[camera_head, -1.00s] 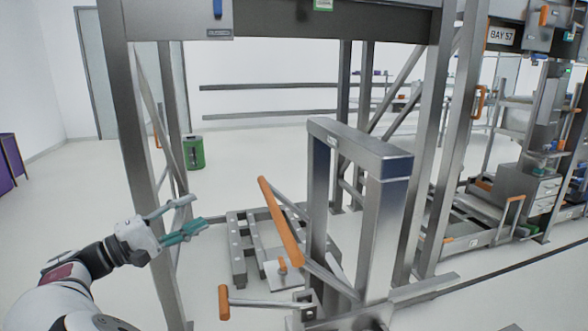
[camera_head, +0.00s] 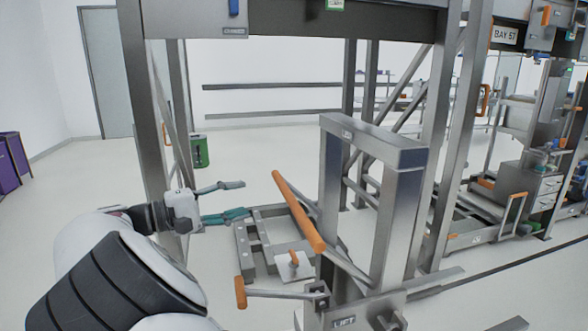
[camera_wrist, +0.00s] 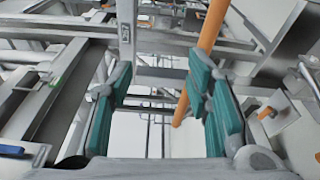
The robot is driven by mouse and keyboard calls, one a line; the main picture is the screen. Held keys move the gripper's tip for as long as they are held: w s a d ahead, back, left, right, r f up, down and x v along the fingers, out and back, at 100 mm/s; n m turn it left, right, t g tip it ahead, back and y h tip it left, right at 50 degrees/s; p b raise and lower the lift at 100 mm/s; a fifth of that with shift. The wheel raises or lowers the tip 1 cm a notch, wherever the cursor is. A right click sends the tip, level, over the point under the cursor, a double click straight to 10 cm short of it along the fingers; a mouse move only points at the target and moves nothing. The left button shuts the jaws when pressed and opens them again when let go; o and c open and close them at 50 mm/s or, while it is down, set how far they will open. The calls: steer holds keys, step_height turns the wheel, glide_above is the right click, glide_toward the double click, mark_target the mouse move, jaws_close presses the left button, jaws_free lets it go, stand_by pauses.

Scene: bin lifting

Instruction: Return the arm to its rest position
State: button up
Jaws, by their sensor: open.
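My gripper (camera_head: 230,202) is at the left of the head view, in front of the left post of the metal frame. Its two teal-padded fingers are spread apart and point right, with nothing between them that I can see held. In the wrist view the open fingers (camera_wrist: 160,105) stand on either side, and an orange-handled bar (camera_wrist: 205,45) passes behind the right finger. In the head view that long orange handle (camera_head: 297,210) slants on the lift stand to the right of my gripper, apart from it. My white and black arm fills the lower left.
A grey metal lift stand (camera_head: 331,205) rises right of centre, with a shorter orange-tipped lever (camera_head: 240,292) low in front. The frame's left post (camera_head: 141,90) is close to my arm. A green bin (camera_head: 200,151) stands behind it. Open floor lies at the far left.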

steer(key=d+g+y, duration=0.1)
steer(key=d+g, duration=0.1)
steer(key=d, duration=0.4)
steer(key=d+m+g+b, duration=0.1)
steer(key=d+g, duration=0.1)
steer(key=d, duration=0.4)
steer(key=s+d+m+g+y+b, duration=0.1)
steer(key=d+g, duration=0.1)
steer(key=d, duration=0.4)
steer(key=shift+d+r+y, duration=0.2)
steer(key=shift+r+y, duration=0.1)
steer(key=shift+r, duration=0.05)
steer(key=s+d+f+m+g+y+b, duration=0.2)
steer(key=s+d+m+g+y+b, duration=0.3)
steer(key=s+d, duration=0.95)
steer(key=s+f+t+y+b, duration=0.1)
steer(key=s+f+y, duration=0.35)
steer(key=s, duration=0.85)
steer(key=s+f+t+y+b, duration=0.1)
steer(key=s+f+t+y, duration=0.15)
steer(key=s+f, duration=0.65)
steer(key=s+r+t+p, duration=0.2)
steer(key=s+r+p, duration=0.1)
steer(key=r+p, duration=1.7)
step_height(320, 180, up, 5)
steer(key=shift+a+f+t+y, duration=0.1)
steer(key=shift+a+t+y, duration=0.1)
steer(key=shift+t+y, duration=0.2)
